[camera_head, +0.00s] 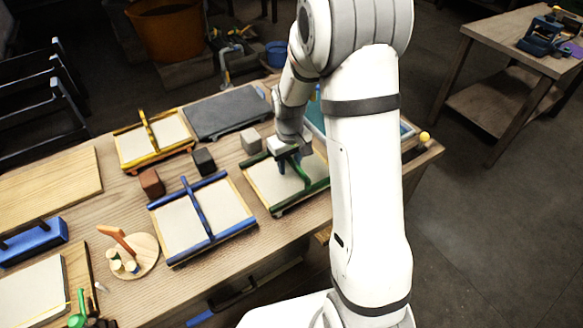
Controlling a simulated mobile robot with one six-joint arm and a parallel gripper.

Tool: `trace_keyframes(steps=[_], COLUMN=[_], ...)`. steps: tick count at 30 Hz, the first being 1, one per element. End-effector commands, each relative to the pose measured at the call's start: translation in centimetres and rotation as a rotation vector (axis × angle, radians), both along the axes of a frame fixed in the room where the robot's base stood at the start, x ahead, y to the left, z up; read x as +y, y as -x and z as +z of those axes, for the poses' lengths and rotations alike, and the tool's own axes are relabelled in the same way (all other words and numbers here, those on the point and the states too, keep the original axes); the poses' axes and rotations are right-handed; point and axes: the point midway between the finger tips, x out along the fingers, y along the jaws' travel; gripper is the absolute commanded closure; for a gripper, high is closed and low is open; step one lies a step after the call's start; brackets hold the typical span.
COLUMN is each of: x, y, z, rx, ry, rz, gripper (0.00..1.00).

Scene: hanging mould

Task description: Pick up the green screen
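The green screen (272,186) is a pale flat panel with green edge bars and a raised green cross bar. It lies on the wooden table in the middle of the picture, left of my arm. My gripper (288,166) points down over the screen, with its fingers at the green cross bar. Whether the fingers are closed on the bar is too small to tell. My wrist and arm hide part of the screen's far side. The screen appears to rest flat on the table.
A blue screen (185,224) lies close by on the left, and a yellow screen (153,141) is farther back. Small blocks, grey (251,141), black (204,161) and brown (152,183), stand nearby. A dark slab (225,112) lies behind. A yellow ball (424,136) sits at the table's right edge.

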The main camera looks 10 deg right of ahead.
Motion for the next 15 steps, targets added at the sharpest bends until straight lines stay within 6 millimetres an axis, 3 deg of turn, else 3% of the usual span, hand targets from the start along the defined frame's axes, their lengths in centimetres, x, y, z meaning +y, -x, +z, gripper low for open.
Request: trace_keyframes(steps=[6,15], x=[0.03,0.06], y=[-0.01,0.0], z=[-0.09,-0.06], rx=[-0.001,-0.001], ry=[0.0,0.0], rz=[0.001,0.001], gripper=[0.64,0.87])
